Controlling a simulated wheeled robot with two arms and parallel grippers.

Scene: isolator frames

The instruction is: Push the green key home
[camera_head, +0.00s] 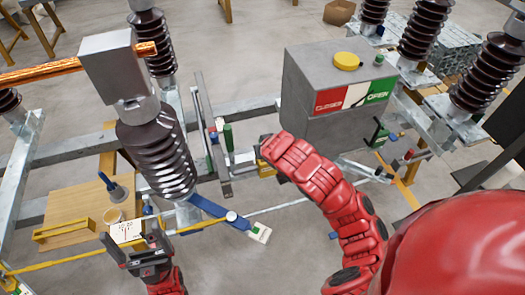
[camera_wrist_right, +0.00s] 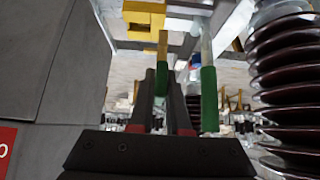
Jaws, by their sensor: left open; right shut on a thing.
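In the head view, a green upright handle (camera_head: 228,138) stands left of the grey box. The right wrist view shows a green cylinder on a pale rod (camera_wrist_right: 209,98), apart from the fingers on their right. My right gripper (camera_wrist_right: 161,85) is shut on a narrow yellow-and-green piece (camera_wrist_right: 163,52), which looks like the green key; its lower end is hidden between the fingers. In the head view my red right arm mostly hides that gripper beside the box. My left gripper (camera_head: 140,258) is open at lower left, near a white tag.
The grey box (camera_head: 335,85) has a red-and-green CLOSED/OPEN label (camera_head: 355,96) and a yellow knob (camera_head: 347,61). A ribbed brown insulator (camera_head: 155,150) stands left. A wooden board (camera_head: 75,210) lies at left.

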